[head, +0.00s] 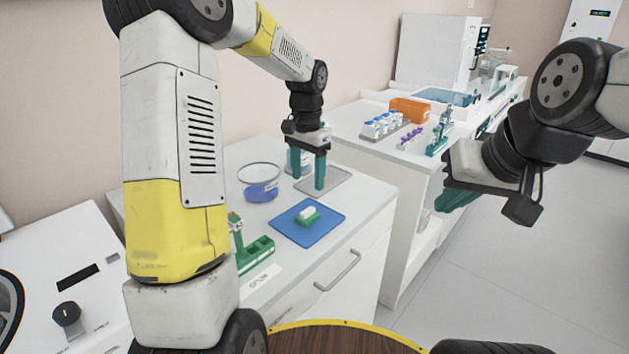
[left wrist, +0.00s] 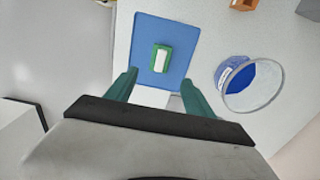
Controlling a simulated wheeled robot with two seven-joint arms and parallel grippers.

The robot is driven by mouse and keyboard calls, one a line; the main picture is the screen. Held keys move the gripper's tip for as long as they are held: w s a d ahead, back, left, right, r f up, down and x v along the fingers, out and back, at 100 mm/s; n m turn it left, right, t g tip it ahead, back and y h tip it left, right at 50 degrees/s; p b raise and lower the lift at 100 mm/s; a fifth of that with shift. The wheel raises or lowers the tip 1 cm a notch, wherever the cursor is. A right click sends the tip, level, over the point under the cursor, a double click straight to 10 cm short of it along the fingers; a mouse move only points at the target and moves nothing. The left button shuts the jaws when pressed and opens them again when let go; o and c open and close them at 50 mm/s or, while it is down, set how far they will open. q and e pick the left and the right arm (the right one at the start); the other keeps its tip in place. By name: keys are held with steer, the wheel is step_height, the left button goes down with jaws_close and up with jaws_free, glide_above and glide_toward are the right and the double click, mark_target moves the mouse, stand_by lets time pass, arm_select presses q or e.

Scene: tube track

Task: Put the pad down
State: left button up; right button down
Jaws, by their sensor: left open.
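The pad (head: 307,214), a small block with a white top and green lower part, rests on a blue mat (head: 326,227) on the counter. It also shows in the left wrist view (left wrist: 161,57), lying on the blue mat (left wrist: 179,30) with nothing gripping it. My left gripper (head: 306,176) is open and empty, with teal fingers pointing down, behind the mat in the head view. In the left wrist view my left gripper (left wrist: 158,82) has its fingers spread, apart from the pad. My right gripper (head: 456,196) is off to the right, its fingers partly hidden by its wrist.
A round clear container with blue contents (head: 262,190) stands left of the mat. A grey tray (head: 336,180) lies behind it. A green rack (head: 255,254) is at front left. A second counter holds a bottle rack (head: 388,128) and an orange box (head: 410,109).

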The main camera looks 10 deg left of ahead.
arm_select(q)
steer(key=s+a+r+n+t, duration=0.2)
steer(key=s+r+n+t, duration=0.1)
steer(key=s+r, duration=0.75)
steer(key=s+r+n+t+h, duration=0.1)
steer(key=s+n+t+h, duration=0.1)
steer(key=s, duration=1.2)
steer(key=shift+s+r+n+t, duration=0.15)
steer(key=shift+s+n+t, duration=0.05)
steer(key=shift+n+t, duration=0.4)
